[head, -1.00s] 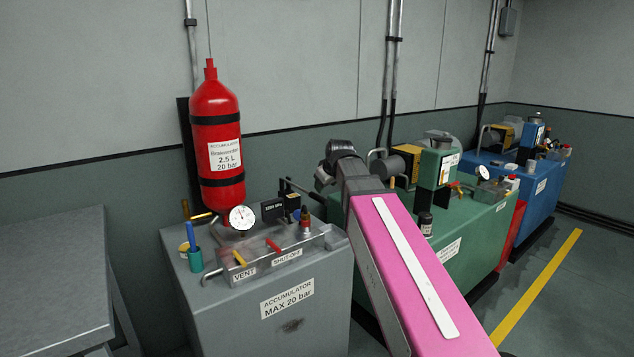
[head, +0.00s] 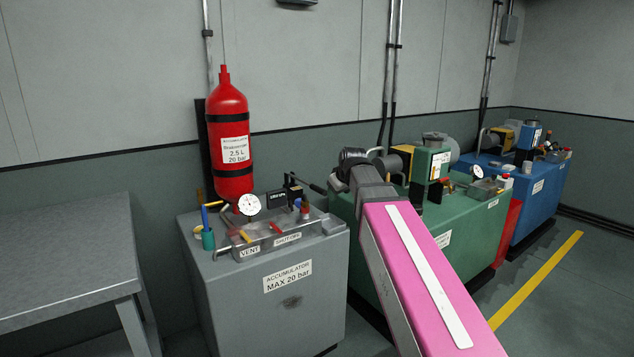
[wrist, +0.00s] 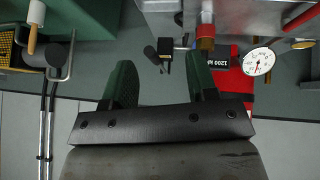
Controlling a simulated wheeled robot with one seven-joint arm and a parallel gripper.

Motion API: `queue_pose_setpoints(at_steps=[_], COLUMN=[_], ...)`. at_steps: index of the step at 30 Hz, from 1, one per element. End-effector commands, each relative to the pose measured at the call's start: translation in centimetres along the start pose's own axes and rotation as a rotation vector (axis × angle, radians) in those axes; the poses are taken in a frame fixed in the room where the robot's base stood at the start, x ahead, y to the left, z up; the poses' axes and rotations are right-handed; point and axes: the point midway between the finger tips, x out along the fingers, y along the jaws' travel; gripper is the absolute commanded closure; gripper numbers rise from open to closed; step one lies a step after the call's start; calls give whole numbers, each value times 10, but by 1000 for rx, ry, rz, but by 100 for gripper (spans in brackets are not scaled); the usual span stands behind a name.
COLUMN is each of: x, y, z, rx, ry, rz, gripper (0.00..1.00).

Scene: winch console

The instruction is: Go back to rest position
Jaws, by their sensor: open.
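My gripper (wrist: 161,80) shows in the wrist view as two green fingers set apart, with nothing between them. In the head view my pink arm link reaches from the bottom right up to a dark joint, and the fingers are hidden behind it. The arm end is in front of the green unit (head: 400,222), right of the grey accumulator console (head: 290,315). The wrist view shows the pressure gauge (wrist: 258,62) and part of the red cylinder (wrist: 232,82) to the right of the fingers, apart from them.
The red accumulator cylinder (head: 228,130) stands behind the grey console, which carries yellow and red levers and a blue-handled tool in a green cup (head: 208,238). A grey table (head: 70,255) is at the left. A blue unit (head: 530,185) stands far right. Floor right of the yellow line is clear.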

Motion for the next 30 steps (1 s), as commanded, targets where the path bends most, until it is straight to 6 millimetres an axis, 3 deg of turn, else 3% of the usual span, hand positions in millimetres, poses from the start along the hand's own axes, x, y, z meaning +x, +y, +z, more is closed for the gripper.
queue_pose_setpoints(at_steps=[10,17,20,30], x=[24,49,64,113], y=[-4,-10,-14,-40], z=[37,80,108,236], rx=[61,132,179,387], ry=[-59,-129,-174,-379], rz=[-11,-19,-24,-29], gripper=[47,47,47,47])
